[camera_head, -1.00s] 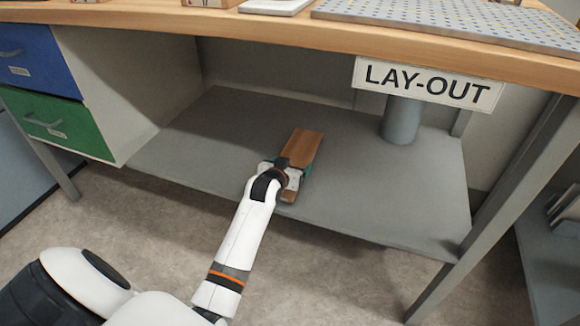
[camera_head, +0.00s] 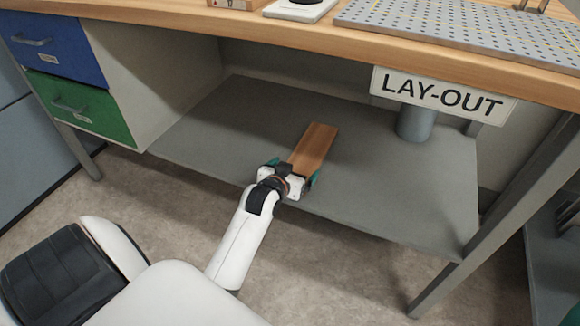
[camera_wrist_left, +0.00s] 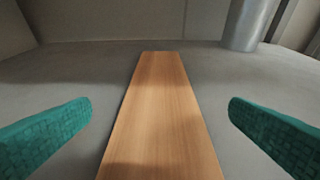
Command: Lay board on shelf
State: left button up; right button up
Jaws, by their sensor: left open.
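A brown wooden board (camera_head: 314,147) lies flat on the grey lower shelf (camera_head: 390,180) under the workbench. In the left wrist view the board (camera_wrist_left: 162,110) runs away from the camera along the shelf surface. My left gripper (camera_head: 291,177) is at the board's near end, close to the shelf's front edge. Its teal fingers (camera_wrist_left: 160,125) are spread wide, one on each side of the board, with clear gaps to it. The board's nearest end is hidden by the gripper in the head view. My right gripper is not in view.
The wooden benchtop (camera_head: 300,33) overhangs the shelf. A LAY-OUT sign (camera_head: 442,96) hangs from its front edge, before a grey cylinder (camera_head: 415,124). Blue and green drawers (camera_head: 80,107) stand at the left, a bench leg (camera_head: 500,215) at the right. The shelf is clear around the board.

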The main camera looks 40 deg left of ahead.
pick_arm(q)
jog(key=v, duration=0.2)
jog(key=shift+s+d+r+p, duration=0.15)
jog(key=shift+s+r+p, duration=0.05)
jog(key=shift+s+p, duration=0.1)
jog(key=d+r+m+t+h, duration=0.2)
jog(key=d+r+t, duration=0.3)
jog(key=d+r, duration=0.4)
jog(key=s+d+r+m+t+h, duration=0.1)
jog(key=s+d+r+t+h, duration=0.3)
jog(key=r, duration=0.5)
jog(key=s+d+r+m+t+h, duration=0.2)
jog(key=s+d+r+t+h, duration=0.2)
jog(key=s+d+r, duration=0.4)
notch_tip(320, 180, up, 3)
jog(key=s, duration=0.3)
jog(key=shift+f+m+t+h, duration=0.25)
jog(key=shift+m+t+h, duration=0.05)
jog(key=shift+t+h, duration=0.1)
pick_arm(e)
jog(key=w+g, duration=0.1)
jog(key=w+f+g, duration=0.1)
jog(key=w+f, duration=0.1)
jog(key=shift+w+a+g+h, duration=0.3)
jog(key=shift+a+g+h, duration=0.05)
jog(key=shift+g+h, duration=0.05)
pick_arm(q)
jog(key=shift+w, duration=0.15)
